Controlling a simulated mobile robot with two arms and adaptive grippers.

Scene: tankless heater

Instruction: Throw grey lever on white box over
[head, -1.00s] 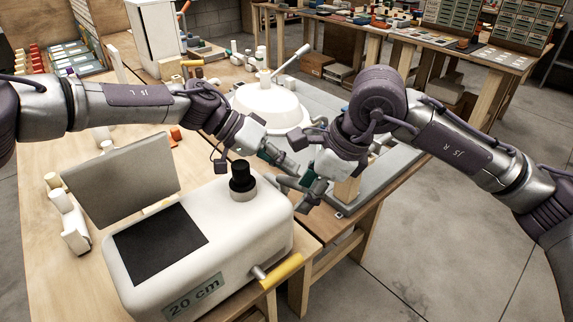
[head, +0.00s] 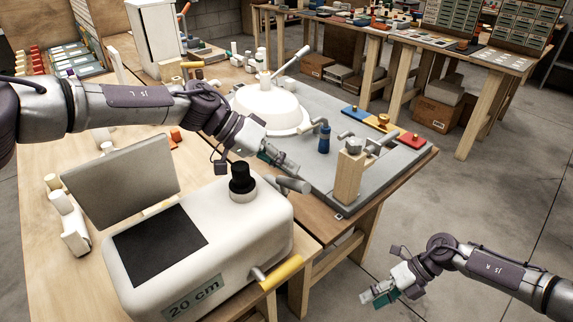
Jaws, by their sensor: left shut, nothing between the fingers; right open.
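The white box (head: 225,258), labelled "20 cm", stands on the wooden bench at lower centre. It has a black panel and a black knob (head: 242,178) on top. A short grey lever (head: 293,184) sticks out at its far right end. My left gripper (head: 290,167) is shut and empty just above and behind this lever; I cannot tell if they touch. My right gripper (head: 376,296) is open and empty, low at the right over the floor, well clear of the box.
A yellow-handled crank (head: 281,272) juts from the box's front right. A grey lid (head: 122,180) stands raised behind the box. Behind are a white dome (head: 270,108), a blue-handled tool (head: 323,138) and a wooden block (head: 349,175) on a grey plate.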

